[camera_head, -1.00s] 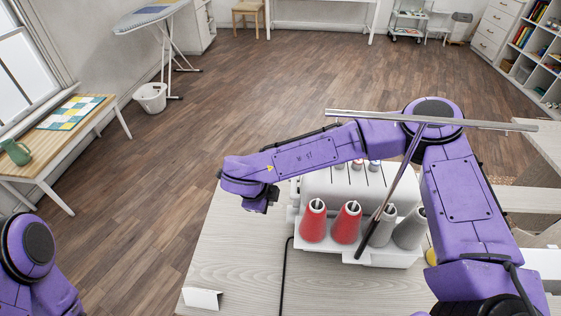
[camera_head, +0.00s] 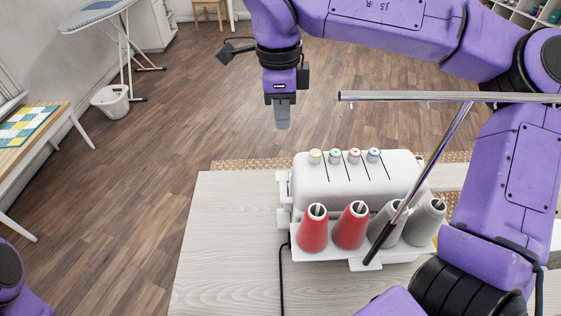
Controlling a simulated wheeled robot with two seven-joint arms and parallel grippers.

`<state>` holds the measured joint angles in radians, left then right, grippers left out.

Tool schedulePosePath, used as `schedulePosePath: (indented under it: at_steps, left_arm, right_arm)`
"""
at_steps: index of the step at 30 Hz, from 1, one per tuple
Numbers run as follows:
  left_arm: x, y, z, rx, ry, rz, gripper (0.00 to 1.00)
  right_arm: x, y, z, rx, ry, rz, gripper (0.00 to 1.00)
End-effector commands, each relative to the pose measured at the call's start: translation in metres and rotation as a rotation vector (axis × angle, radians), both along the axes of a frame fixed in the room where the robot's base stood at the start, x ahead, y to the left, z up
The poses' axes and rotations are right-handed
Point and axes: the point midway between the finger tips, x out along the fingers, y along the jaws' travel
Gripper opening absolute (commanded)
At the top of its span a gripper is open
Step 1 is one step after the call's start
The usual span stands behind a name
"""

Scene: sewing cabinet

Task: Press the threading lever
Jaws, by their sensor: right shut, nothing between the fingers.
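The white sewing machine (camera_head: 355,185) stands on the pale wooden table (camera_head: 225,235), with coloured dials along its top. Red thread cones (camera_head: 314,230) and grey thread cones (camera_head: 425,220) stand on its near side. I cannot make out the threading lever; the machine's far side is hidden from this view. My right gripper (camera_head: 283,122) is shut and empty. It points down, beyond and to the left of the machine, apart from it. Of my left arm only a purple part shows at the lower left edge; its gripper is out of view.
A metal thread stand (camera_head: 440,97) rises over the machine's right side, close to my right arm. A black cable (camera_head: 281,270) runs down the table left of the machine. The table's left part is clear. A white bin (camera_head: 111,103) and an ironing board (camera_head: 97,12) stand at the far left.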

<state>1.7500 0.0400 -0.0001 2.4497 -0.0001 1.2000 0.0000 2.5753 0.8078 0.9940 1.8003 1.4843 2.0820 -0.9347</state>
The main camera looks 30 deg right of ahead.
Motion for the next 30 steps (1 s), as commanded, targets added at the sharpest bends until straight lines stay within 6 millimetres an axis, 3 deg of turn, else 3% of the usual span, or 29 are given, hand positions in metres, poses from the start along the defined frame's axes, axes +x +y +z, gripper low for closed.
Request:
schedulePosePath:
  at_steps: [4,14,20,30]
  left_arm:
    - [0.0,0.0,-0.003,0.0,0.0,0.0,0.43]
    - [0.0,0.0,-0.002,-0.001,0.001,0.0,0.43]
    - [0.0,0.0,-0.003,-0.001,0.001,0.0,0.43]
    - [0.0,0.0,0.001,0.0,0.0,0.0,0.43]
  right_arm:
    - [-0.018,0.008,0.02,0.059,0.01,0.069,0.0]
    - [-0.015,0.013,0.017,0.059,0.014,0.081,0.0]
    - [-0.016,0.012,-0.013,0.06,0.017,0.08,0.0]
    - [-0.017,0.011,-0.086,0.06,0.017,0.077,0.0]
